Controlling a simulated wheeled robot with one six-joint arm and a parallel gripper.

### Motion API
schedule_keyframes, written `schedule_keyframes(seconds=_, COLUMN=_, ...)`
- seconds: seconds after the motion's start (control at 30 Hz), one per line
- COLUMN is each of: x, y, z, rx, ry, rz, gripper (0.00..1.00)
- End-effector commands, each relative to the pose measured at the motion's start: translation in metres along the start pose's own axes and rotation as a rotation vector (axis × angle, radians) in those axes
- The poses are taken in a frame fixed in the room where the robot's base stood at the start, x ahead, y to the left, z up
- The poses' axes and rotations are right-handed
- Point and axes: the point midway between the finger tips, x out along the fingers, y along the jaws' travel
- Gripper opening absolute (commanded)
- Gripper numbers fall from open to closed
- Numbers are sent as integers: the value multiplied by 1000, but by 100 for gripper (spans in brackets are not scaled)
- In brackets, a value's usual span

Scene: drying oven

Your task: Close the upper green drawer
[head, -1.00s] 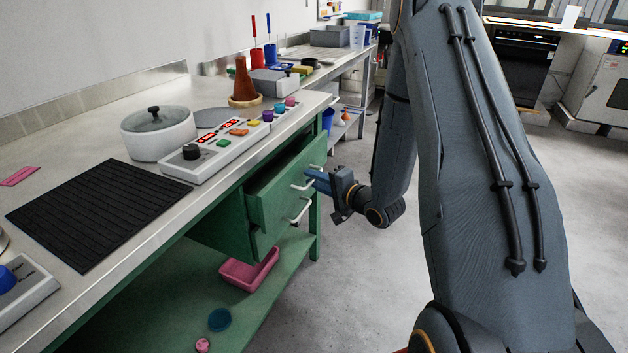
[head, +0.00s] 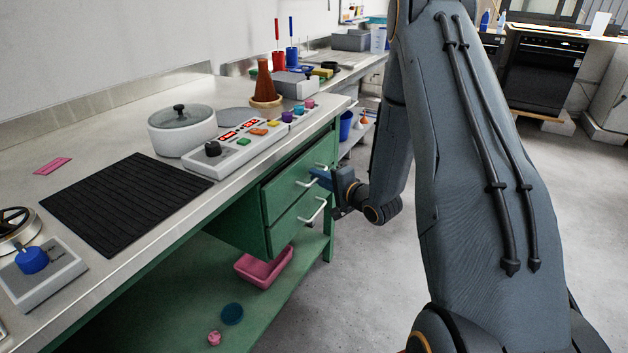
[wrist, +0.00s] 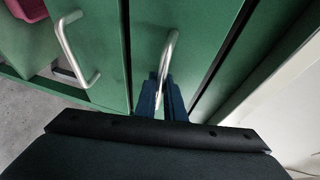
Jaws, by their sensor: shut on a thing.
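The upper green drawer (head: 286,187) is in the green cabinet under the bench in the head view. Its front looks about level with the lower drawer (head: 290,224); I cannot tell if a small gap is left. My gripper (head: 320,178) is at its front with blue fingers shut on the curved metal handle. In the wrist view the fingers (wrist: 161,98) close around the lower part of the upper drawer handle (wrist: 168,52). The lower drawer's handle (wrist: 72,48) shows free to the left.
The bench top (head: 120,135) above holds a lidded white pot (head: 182,132), a control panel (head: 232,147) and a black mat (head: 125,200). A pink bin (head: 262,270) sits on the green shelf below. Open floor lies to the right.

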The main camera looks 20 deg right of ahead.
Motion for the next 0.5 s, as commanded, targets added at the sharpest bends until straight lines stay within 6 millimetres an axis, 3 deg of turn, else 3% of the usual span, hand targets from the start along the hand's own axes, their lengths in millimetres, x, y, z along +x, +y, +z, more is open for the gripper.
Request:
schedule_keyframes(seconds=0.2, x=4, y=-2, z=2, rx=-4, ry=-6, rz=-5, gripper=0)
schedule_keyframes(seconds=0.23, x=4, y=-2, z=3, rx=-4, ry=-6, rz=-5, gripper=14)
schedule_keyframes(seconds=0.27, x=4, y=-2, z=3, rx=-4, ry=-6, rz=-6, gripper=17)
schedule_keyframes(seconds=0.5, x=3, y=-3, z=2, rx=-4, ry=-6, rz=-6, gripper=17)
